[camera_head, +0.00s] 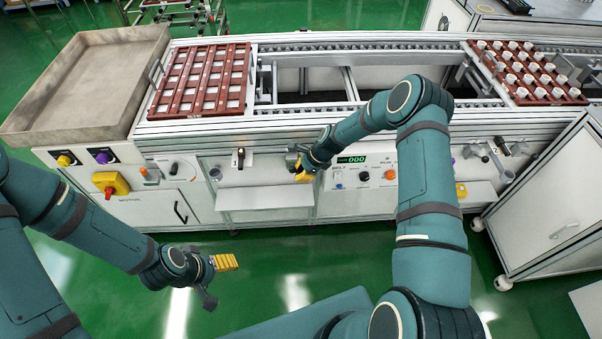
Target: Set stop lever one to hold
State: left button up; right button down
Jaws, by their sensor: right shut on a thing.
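My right gripper (302,174) reaches the conveyor's front panel, beside the belt control box. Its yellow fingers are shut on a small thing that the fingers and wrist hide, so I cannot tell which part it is. A small dark-knobbed lever (240,155) on a pale plate stands upright on the panel to the left of this gripper, apart from it. A similar dark lever (502,146) is on the panel at the far right. My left gripper (225,262) hangs over the green floor, away from the panel; its finger gap does not show clearly.
The belt box (352,180) with a green display is right of my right gripper. A shelf (250,197) juts out below. A red pot tray (198,82) and another (528,75) sit on the conveyor. An empty metal bin (88,75) is at left, a white cabinet (550,205) at right.

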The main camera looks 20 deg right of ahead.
notch_tip(320, 180, down, 4)
jog(key=d+f+b, duration=0.1)
jog(key=b, duration=0.3)
jog(key=p+v, duration=0.3)
jog(key=v, duration=0.8)
jog(key=shift+w+d+r, duration=0.15)
jog(key=shift+w+r, duration=0.05)
jog(key=shift+w, duration=0.05)
jog(key=s+a+n, duration=0.8)
jog(key=s+n, duration=0.1)
jog(key=s, duration=0.3)
jog(key=s+a+r+n+h, duration=0.1)
jog(key=s+a+n, duration=0.8)
jog(key=s, duration=0.3)
jog(key=shift+a+r+n+g, duration=0.15)
jog(key=shift+a+n+g, duration=0.1)
jog(key=shift+n+g, duration=0.25)
jog(key=shift+s, duration=0.15)
